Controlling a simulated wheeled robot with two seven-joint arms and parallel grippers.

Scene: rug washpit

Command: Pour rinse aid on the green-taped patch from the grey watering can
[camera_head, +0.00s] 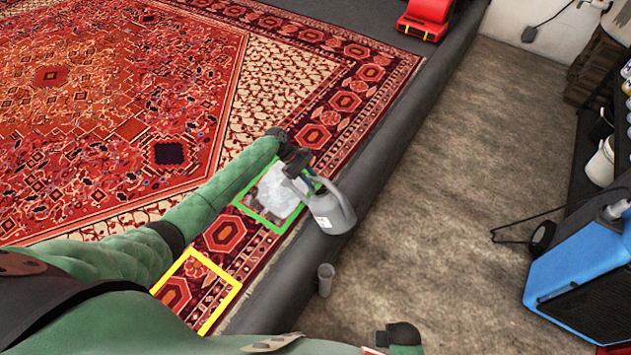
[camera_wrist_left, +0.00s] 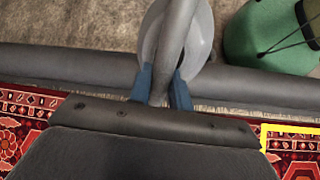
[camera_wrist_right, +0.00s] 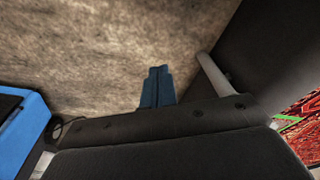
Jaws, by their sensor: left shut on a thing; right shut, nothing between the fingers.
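The green-taped patch (camera_head: 244,207) is a green square outline on the rug's patterned border. Whitish, foam-like matter (camera_head: 279,190) covers much of the rug inside it. My left gripper (camera_head: 302,176) is shut on the handle of the grey watering can (camera_head: 333,212), at the patch's right side. The can's grey body and the held handle also show in the left wrist view (camera_wrist_left: 205,32). Its spout is hard to make out, and I cannot tell whether liquid is flowing. My right gripper (camera_wrist_right: 157,88) is shut and empty, above the bare floor in the right wrist view.
A yellow-taped square (camera_head: 224,300) lies nearer on the rug (camera_head: 75,75). A dark raised edge (camera_head: 400,150) runs along the rug. A grey cup-like object (camera_head: 325,280) stands beside it. A blue machine (camera_head: 590,270) and shelf stand right. A red machine (camera_head: 425,18) is at the back.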

